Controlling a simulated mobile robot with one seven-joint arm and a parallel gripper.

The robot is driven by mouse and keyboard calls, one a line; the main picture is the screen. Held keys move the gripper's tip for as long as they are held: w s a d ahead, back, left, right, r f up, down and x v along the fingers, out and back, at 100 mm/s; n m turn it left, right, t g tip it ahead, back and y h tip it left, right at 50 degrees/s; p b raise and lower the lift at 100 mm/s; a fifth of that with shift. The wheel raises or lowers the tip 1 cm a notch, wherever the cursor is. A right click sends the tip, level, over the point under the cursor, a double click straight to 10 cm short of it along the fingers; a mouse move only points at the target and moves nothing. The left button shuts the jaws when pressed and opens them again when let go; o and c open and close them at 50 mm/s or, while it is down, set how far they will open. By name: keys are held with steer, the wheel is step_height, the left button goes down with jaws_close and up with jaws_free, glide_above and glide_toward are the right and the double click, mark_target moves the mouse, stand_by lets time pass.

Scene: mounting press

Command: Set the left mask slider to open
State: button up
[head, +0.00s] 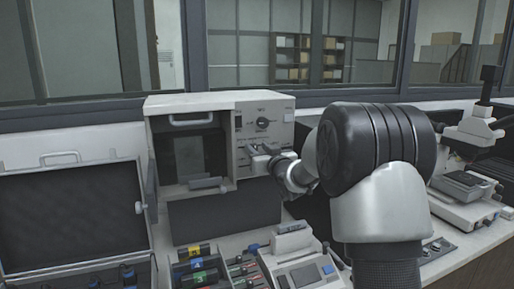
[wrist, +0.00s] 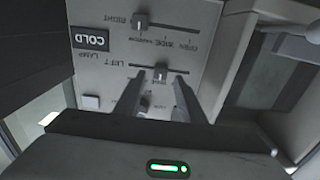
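The press (head: 215,105) is a pale box with a control panel on its right side. My gripper (head: 262,153) is at the lower part of that panel. The wrist view shows the panel upside down. My gripper (wrist: 160,78) is open, one fingertip on each side of this knob. I cannot tell whether either finger touches it. The right mask slider (wrist: 140,23) has its knob near the narrow end, away from its open mark.
A dark label reading COLD (wrist: 90,38) and a pale square button (wrist: 91,101) are on the panel. An open case (head: 75,215) stands left, and a small device (head: 300,268) sits in front.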

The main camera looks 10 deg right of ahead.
steer(key=shift+w+a, duration=0.15)
steer(key=shift+w, duration=0.5)
jaws_close()
steer(key=shift+a+f+b, duration=0.1)
steer(key=shift+a+b, duration=0.15)
steer(key=shift+b, duration=0.05)
steer(key=a+b, duration=0.1)
steer(key=a, duration=0.1)
steer(key=s+a+b, duration=0.1)
steer(key=shift+a, duration=0.35)
jaws_free()
steer(key=shift+a, duration=0.1)
